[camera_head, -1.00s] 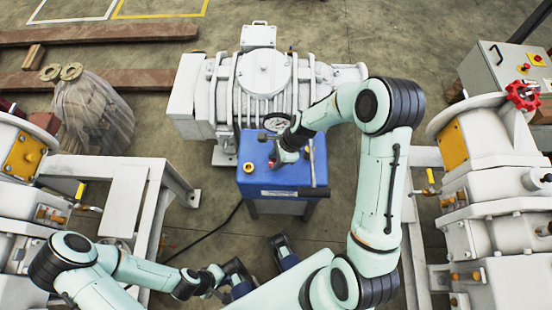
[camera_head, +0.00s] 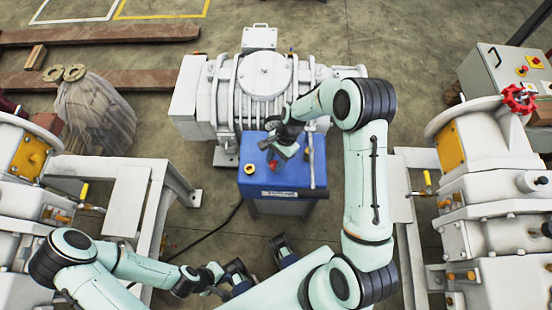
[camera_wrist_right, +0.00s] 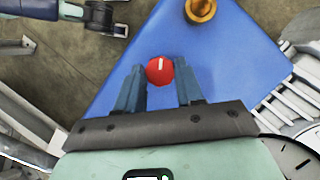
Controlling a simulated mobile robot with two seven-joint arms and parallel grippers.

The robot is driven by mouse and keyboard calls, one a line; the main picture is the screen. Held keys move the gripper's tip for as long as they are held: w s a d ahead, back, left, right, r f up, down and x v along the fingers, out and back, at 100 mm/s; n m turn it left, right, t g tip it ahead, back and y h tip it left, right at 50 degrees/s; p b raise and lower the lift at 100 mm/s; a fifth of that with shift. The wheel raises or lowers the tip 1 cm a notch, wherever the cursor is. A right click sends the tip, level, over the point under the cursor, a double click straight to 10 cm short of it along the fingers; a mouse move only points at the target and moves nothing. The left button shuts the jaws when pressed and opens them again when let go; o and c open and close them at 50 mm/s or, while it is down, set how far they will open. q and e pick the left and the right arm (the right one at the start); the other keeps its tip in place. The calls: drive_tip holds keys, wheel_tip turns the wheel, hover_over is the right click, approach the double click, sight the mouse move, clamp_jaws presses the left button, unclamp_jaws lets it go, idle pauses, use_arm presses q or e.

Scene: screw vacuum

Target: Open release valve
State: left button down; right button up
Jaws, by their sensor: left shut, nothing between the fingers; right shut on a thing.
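The red release valve knob (camera_wrist_right: 160,70) with a white mark sits above the blue box top in the right wrist view. Its mark runs nearly upright in that picture. My right gripper (camera_wrist_right: 159,84) has one finger on each side of the knob and is shut on it. In the head view the right gripper (camera_head: 284,153) is over the blue box (camera_head: 255,183), with a bit of the red knob (camera_head: 272,165) showing beside it. My left gripper (camera_head: 238,279) is low at the bottom middle, shut and empty, away from the box.
A yellow fitting (camera_head: 249,169) stands on the box's left side, and a grey handle (camera_head: 311,165) on its right. The white pump (camera_head: 262,85) is behind the box. White machines stand on both sides.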

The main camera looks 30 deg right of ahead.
sight(274, 162)
drive_tip(key=n+g, duration=0.1)
drive_tip(key=n, duration=0.1)
drive_tip(key=n+h, duration=0.1)
drive_tip(key=n, duration=0.2)
drive_tip(key=shift+w+a+n+g+p, duration=0.1)
drive_tip(key=shift+w+n+g+p, duration=0.1)
drive_tip(key=shift+n+g+p, duration=0.15)
drive_tip(key=n+h, duration=0.1)
drive_tip(key=n, duration=0.1)
drive_tip(key=n+g, duration=0.1)
drive_tip(key=n, duration=0.1)
drive_tip(key=shift+w+a+n+h, duration=0.1)
drive_tip(key=shift+n+h, duration=0.15)
drive_tip(key=shift+h, duration=0.15)
drive_tip(key=o, duration=1)
drive_tip(key=shift+o, duration=0.2)
drive_tip(key=shift+r, duration=0.1)
wheel_tip(274, 162, up, 20)
drive_tip(key=p, duration=0.1)
drive_tip(key=shift+p, duration=0.4)
